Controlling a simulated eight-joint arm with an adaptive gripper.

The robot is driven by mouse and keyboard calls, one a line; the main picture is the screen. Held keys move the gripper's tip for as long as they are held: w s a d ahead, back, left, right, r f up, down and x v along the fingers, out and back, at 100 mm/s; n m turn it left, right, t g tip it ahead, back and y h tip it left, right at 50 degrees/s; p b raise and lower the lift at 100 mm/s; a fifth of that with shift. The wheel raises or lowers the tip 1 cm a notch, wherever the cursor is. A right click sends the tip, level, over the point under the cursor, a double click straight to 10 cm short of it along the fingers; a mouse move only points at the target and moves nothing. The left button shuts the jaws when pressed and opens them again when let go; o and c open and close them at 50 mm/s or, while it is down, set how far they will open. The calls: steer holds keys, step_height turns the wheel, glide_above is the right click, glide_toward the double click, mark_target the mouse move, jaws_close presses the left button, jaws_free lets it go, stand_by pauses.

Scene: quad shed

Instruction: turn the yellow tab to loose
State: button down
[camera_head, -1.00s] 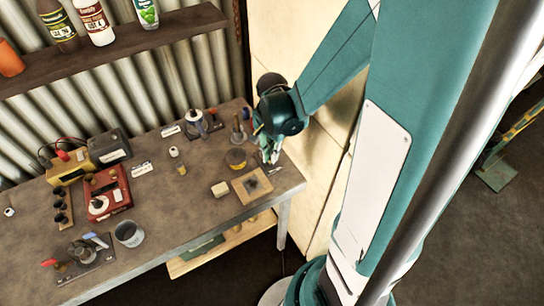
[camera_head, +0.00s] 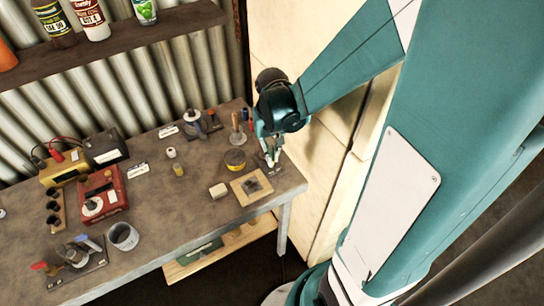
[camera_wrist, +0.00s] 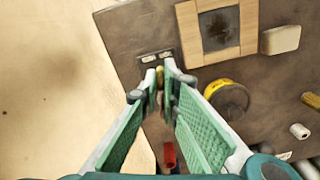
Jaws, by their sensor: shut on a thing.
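My gripper (camera_wrist: 163,72) points down at the right end of the workbench. Its two green-padded fingers close in at the tips on a small yellow tab (camera_wrist: 160,77), which shows as a thin sliver between them. The tab is by a dark plate (camera_wrist: 146,58) with pale marks, on the bench. The fingers hide most of the tab, so I cannot read its angle or any label. In the head view my gripper (camera_head: 271,159) is at the same spot, and the tab cannot be made out there.
A wooden frame with a dark centre (camera_wrist: 189,31), a pale block (camera_wrist: 280,39) and a round yellow-sided tin (camera_wrist: 226,97) are close by. A red-ended item (camera_wrist: 169,155) lies under the fingers. A pale panel (camera_head: 315,150) stands right beside the bench.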

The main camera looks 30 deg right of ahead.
steer(key=shift+n, duration=1.1)
steer(key=c, duration=2.6)
jaws_free()
steer(key=shift+r, duration=0.15)
step_height(320, 180, up, 12)
steer(key=shift+a, duration=0.1)
